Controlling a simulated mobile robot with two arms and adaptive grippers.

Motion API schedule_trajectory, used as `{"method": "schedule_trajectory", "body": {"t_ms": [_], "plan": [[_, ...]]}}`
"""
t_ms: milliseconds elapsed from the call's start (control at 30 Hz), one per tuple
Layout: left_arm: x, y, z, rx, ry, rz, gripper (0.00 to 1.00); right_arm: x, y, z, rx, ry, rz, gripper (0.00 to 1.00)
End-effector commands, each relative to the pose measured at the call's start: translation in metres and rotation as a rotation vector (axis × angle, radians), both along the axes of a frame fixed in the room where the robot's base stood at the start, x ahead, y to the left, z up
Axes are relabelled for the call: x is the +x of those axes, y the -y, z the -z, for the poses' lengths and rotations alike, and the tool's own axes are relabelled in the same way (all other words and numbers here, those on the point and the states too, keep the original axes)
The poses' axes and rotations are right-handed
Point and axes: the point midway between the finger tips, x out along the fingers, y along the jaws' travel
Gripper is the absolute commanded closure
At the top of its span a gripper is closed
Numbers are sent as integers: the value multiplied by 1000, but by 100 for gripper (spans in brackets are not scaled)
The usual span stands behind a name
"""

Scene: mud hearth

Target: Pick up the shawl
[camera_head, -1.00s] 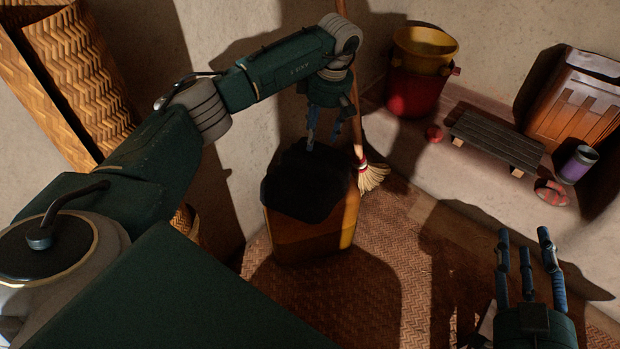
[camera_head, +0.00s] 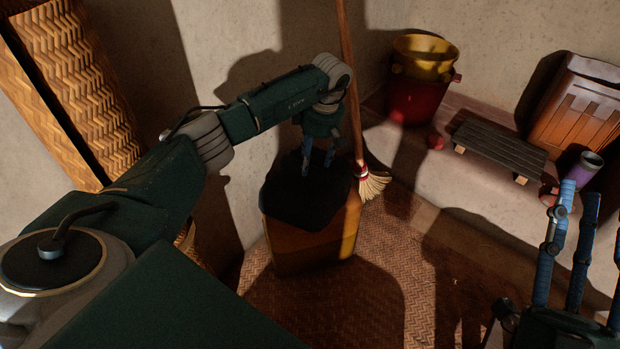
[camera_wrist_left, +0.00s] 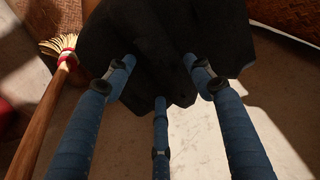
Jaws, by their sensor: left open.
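The shawl (camera_head: 300,195) is a dark, nearly black cloth draped over the top of an orange-brown bin-like container (camera_head: 300,243). In the left wrist view the dark cloth (camera_wrist_left: 165,45) fills the upper middle. My left gripper (camera_head: 318,164) is open, pointing down at the far part of the shawl; in the left wrist view its blue fingers (camera_wrist_left: 158,80) are spread at the cloth's near edge. I cannot tell whether they touch it. My right gripper (camera_head: 575,235) is at the lower right, with its blue fingers spread apart and nothing seen between them.
A broom (camera_head: 357,120) leans against the wall just right of the left gripper. A red bucket (camera_head: 415,98), a low dark bench (camera_head: 499,146), a purple cup (camera_head: 583,168) and a wooden box (camera_head: 583,110) stand to the right. The woven mat (camera_head: 330,300) in front has free room.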

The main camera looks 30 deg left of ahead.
Motion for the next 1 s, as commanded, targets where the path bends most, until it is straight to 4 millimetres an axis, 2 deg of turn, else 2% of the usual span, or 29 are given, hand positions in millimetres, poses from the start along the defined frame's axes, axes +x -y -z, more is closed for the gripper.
{"method": "schedule_trajectory", "body": {"t_ms": [33, 200, 533, 567, 733, 767, 1000], "plan": [[-1, 0, 8, -1, -2, 0, 47, -6, 1, -6, 12, 41, -3, 60], [0, -2, 18, -1, 0, -1, 47, -22, 3, -24, 42, 145, -8, 60], [0, -3, 21, -1, 1, -1, 47, -28, 4, -30, 52, 175, -10, 60], [0, -3, 21, -1, 0, -1, 51, -28, 4, -30, 52, 175, -10, 60], [0, -3, 20, -1, 0, -1, 85, -28, 4, -30, 51, 174, -9, 60], [0, -3, 20, -1, 0, -1, 88, -28, 4, -30, 51, 174, -9, 60], [0, -3, 20, -1, 2, -1, 88, -27, 4, -30, 50, 173, -9, 60]]}}
